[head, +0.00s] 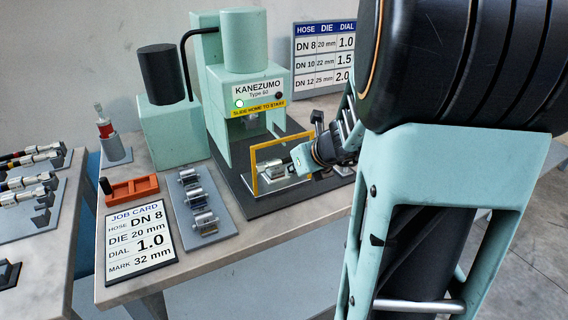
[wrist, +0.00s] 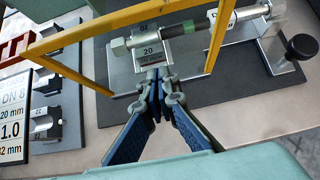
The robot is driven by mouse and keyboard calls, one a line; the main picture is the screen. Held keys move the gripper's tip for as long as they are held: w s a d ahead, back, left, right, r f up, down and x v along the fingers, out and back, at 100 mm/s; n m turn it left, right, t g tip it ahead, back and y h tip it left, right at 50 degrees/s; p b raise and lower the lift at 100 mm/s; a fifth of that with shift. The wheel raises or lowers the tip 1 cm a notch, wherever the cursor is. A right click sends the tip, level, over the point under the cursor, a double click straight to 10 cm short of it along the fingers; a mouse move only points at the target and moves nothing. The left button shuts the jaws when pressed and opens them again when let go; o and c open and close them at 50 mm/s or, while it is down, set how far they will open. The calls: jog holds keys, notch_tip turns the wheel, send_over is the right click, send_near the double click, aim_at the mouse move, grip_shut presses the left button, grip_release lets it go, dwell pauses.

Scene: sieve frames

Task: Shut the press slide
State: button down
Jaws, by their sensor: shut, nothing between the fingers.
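The press (head: 240,90) is mint green, labelled KANEZUMO, with a green light and a "slide home to start" strip. Its slide (head: 275,184) is drawn out in front of the press throat and carries a yellow guard frame (head: 254,166). In the wrist view, a die block marked 20 (wrist: 151,52) sits inside the yellow guard frame (wrist: 105,22), with a metal hose fitting (wrist: 150,33) lying across it. My gripper (wrist: 157,76) is shut and empty, its tips close to the die's near face; contact cannot be told.
A hose stand with a black knob (wrist: 302,47) is right of the die. A die rack (head: 201,205), an orange tray (head: 132,190) and the job card (head: 138,238) lie left. A dial chart (head: 322,55) stands behind. The bench front edge is clear.

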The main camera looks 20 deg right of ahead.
jog(key=w+p, duration=0.2)
jog(key=w, duration=0.3)
jog(key=w+p, duration=0.2)
jog(key=w, duration=0.4)
jog(key=w+p, duration=0.2)
jog(key=w, duration=0.4)
jog(key=shift+w+a+p, duration=0.2)
jog(key=shift+a+p, duration=0.1)
jog(key=shift+p, duration=0.05)
jog(key=shift+w+r, duration=0.1)
jog(key=shift+r, duration=0.05)
jog(key=shift+w+r, duration=0.1)
